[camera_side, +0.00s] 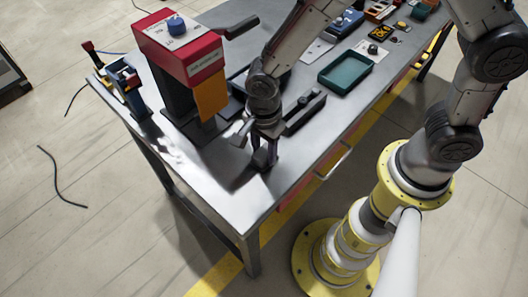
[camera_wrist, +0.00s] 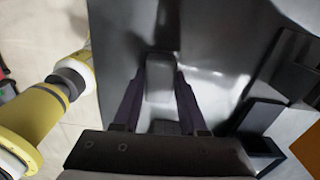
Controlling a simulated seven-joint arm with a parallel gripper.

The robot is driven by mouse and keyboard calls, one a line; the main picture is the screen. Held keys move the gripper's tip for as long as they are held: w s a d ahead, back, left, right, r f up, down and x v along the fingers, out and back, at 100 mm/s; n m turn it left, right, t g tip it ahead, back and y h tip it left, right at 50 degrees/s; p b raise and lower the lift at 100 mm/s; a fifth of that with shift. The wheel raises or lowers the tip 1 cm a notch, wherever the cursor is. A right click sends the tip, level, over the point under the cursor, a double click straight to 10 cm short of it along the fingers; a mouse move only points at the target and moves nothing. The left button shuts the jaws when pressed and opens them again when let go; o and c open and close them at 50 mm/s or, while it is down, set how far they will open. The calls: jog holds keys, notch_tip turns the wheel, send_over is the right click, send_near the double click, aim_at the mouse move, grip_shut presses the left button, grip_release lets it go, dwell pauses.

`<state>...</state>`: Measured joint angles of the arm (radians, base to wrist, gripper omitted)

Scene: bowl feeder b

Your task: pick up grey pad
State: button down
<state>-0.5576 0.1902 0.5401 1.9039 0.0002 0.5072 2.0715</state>
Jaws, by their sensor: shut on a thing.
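My gripper (camera_side: 264,158) is low over the front part of the metal table (camera_side: 225,178) in the side view. In the wrist view its two dark fingers (camera_wrist: 160,95) close on the grey pad (camera_wrist: 160,76) from both sides. The pad is a small grey block with rounded edges, and its far end sticks out a little past the fingertips. In the side view the pad is hidden or too small to tell from the fingers. I cannot tell whether the pad touches the table.
A red machine (camera_side: 178,48) with a blue knob and an orange flap stands left of my gripper. A black block-like fixture (camera_side: 305,110) is close on the right. A green tray (camera_side: 345,70) lies farther back. The table's near corner is clear.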

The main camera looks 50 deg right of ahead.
aim_at(266, 152)
jog(key=shift+r, duration=0.15)
jog(key=shift+r, duration=0.2)
jog(key=r, duration=0.3)
jog(key=shift+s+d+r, duration=0.15)
jog(key=shift+s, duration=0.05)
jog(key=s+d+r, duration=0.7)
jog(key=s+r, duration=0.2)
jog(key=s, duration=0.2)
jog(key=shift+s, duration=0.25)
